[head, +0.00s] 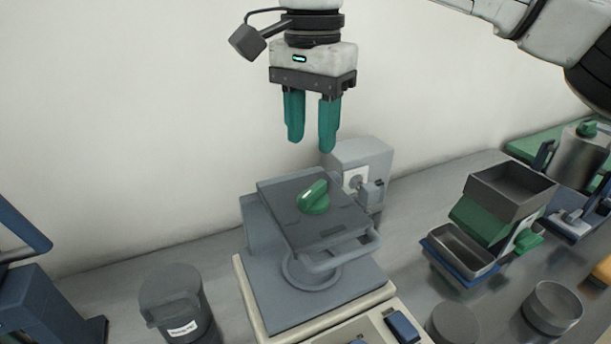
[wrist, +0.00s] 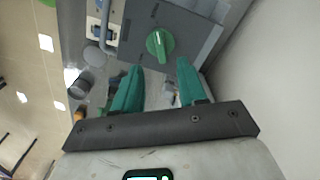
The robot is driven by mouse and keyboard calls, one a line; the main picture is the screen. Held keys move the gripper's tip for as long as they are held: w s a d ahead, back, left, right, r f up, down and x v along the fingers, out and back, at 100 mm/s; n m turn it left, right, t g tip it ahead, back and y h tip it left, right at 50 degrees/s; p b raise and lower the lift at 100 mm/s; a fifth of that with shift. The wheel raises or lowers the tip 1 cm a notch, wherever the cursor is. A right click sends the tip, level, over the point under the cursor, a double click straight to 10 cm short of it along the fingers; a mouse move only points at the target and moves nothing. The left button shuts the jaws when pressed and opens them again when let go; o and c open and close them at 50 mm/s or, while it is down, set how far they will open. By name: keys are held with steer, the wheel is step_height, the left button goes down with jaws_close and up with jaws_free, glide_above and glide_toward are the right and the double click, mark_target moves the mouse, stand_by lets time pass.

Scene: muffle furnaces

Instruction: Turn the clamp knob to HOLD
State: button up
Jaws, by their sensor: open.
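The clamp knob (head: 313,197) is green with a pale pointer line. It sits on the sloping grey top plate (head: 280,190) of a bench device with a front handle (head: 345,254). In the wrist view the knob (wrist: 160,44) shows ahead of the fingertips, near the middle. My gripper (head: 311,146) has two teal fingers, spread apart with nothing between them. It hangs above the knob, clear of it. In the wrist view my gripper (wrist: 160,75) is also open. Any HOLD lettering is too small to read.
A grey box with a dial (head: 362,160) stands behind the device. A dark lidded canister (head: 177,300) is at left. A green and grey hopper unit (head: 490,215) and a round dish (head: 552,307) are at right. A pale wall (head: 120,110) rises behind the bench.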

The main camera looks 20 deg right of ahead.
mark_target(310, 191)
step_height(310, 191, down, 9)
steer(key=shift+f, duration=0.15)
stand_by(0.4)
jaws_close()
